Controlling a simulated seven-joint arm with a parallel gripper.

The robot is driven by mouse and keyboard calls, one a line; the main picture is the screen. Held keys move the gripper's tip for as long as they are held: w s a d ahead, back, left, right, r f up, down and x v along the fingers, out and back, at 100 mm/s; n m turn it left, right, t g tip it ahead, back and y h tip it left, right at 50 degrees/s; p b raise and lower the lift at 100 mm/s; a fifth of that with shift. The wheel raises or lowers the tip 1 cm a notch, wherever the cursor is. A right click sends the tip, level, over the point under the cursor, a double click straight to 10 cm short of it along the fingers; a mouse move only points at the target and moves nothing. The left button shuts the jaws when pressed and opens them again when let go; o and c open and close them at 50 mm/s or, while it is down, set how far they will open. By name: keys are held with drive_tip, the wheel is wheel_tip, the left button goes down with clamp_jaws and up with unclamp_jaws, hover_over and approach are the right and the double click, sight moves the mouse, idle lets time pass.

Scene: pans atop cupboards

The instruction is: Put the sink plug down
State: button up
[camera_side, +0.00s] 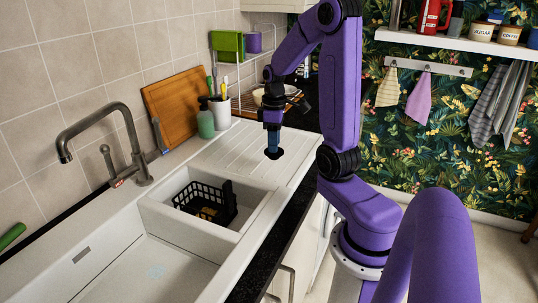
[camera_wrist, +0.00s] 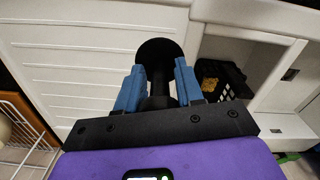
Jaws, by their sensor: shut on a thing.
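The black sink plug (camera_side: 274,154) is over the ribbed white drainboard (camera_side: 225,160) of the sink. My gripper (camera_side: 272,143) points down with its blue fingers shut on the plug's stem. The plug's round disc is lowest, at or just above the drainboard; I cannot tell whether it touches. In the wrist view, the plug (camera_wrist: 160,52) shows its wide round end beyond the fingertips. Its narrow stem is between the two blue fingers of my gripper (camera_wrist: 159,75).
A small basin with a black basket (camera_side: 205,203) is left of the drainboard, beside a larger basin (camera_side: 150,275) and a tap (camera_side: 135,150). A green soap bottle (camera_side: 205,120), a cutting board (camera_side: 180,105) and a dish rack (camera_side: 270,98) stand behind. The drainboard around the plug is clear.

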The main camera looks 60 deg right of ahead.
drive_tip(key=f, duration=0.1)
drive_tip(key=w+d+f, duration=0.1)
drive_tip(key=w+f, duration=0.1)
drive_tip(key=shift+d, duration=0.25)
drive_tip(key=shift+w+f, duration=0.2)
drive_tip(key=shift+f, duration=1.5)
drive_tip(key=shift+f, duration=0.1)
drive_tip(key=o, duration=1)
drive_tip(key=shift+f, duration=0.1)
drive_tip(key=shift+o, duration=0.2)
drive_tip(key=shift+d, duration=0.1)
